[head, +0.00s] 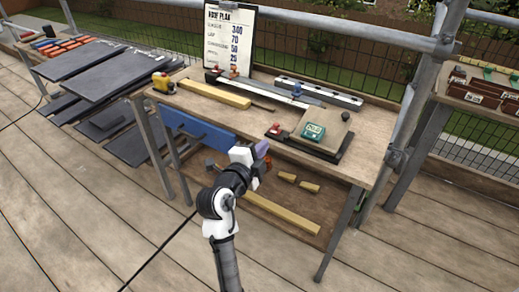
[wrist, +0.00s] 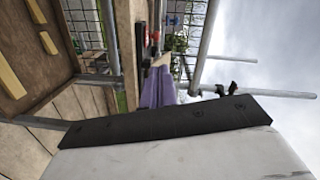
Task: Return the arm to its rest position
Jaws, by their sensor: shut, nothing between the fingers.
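My arm reaches up from the bottom of the head view, with my gripper (head: 263,155) in front of the workbench's near edge. It is a little below the bench top and apart from the things on it. In the wrist view my gripper's purple fingers (wrist: 157,87) lie side by side, shut and empty. The wrist picture is turned sideways, and a pale housing with a dark strip fills its lower part.
Dark slates (head: 105,75) lie at left. Scaffold poles (head: 345,32) stand behind.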

